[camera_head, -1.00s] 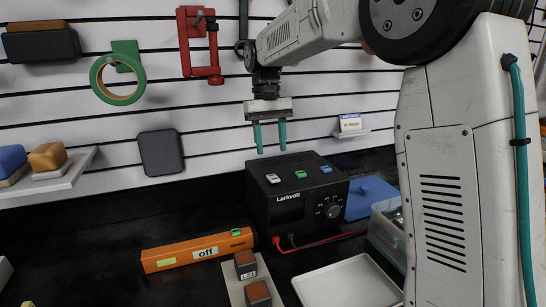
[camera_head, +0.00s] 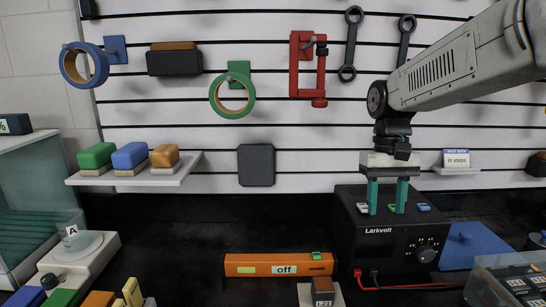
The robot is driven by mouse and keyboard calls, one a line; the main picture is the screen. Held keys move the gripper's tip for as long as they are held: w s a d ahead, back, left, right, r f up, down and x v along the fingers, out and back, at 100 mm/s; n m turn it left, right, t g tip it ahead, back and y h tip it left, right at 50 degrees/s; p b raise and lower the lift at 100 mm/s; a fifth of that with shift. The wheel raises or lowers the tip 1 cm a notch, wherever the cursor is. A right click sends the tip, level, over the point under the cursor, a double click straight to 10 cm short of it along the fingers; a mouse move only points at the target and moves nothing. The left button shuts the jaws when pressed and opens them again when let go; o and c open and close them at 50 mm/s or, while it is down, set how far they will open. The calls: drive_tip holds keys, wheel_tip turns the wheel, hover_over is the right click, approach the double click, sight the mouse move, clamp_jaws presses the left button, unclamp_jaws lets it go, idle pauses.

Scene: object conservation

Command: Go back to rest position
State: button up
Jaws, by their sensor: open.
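My gripper (camera_head: 388,195) hangs pointing down from my arm, with two teal fingers apart and nothing between them. In the picture it is in front of the top of the black Larkvolt power box (camera_head: 385,240), which has white, green and blue buttons on top. I cannot tell how far the fingertips are from the box. An orange bar marked "off" (camera_head: 278,264) lies on the black bench left of the box. A brown block (camera_head: 322,288) on a pale plate is cut by the bottom edge.
A shelf (camera_head: 135,179) with green, blue and orange blocks is on the slatted wall. A white scale (camera_head: 85,248) marked A stands at left beside a glass case (camera_head: 30,200). A clear bin (camera_head: 510,280) and blue lid (camera_head: 475,243) are at right.

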drive_tip(key=s+d+f+t, duration=0.1)
drive_tip(key=s, duration=1.1)
drive_tip(key=s+d+f+t, duration=0.1)
drive_tip(key=s+t, duration=0.1)
drive_tip(key=s, duration=1)
drive_tip(key=shift+s+d+f+t, duration=0.15)
drive_tip(key=shift+f+t, duration=0.15)
drive_tip(key=shift+f, duration=0.1)
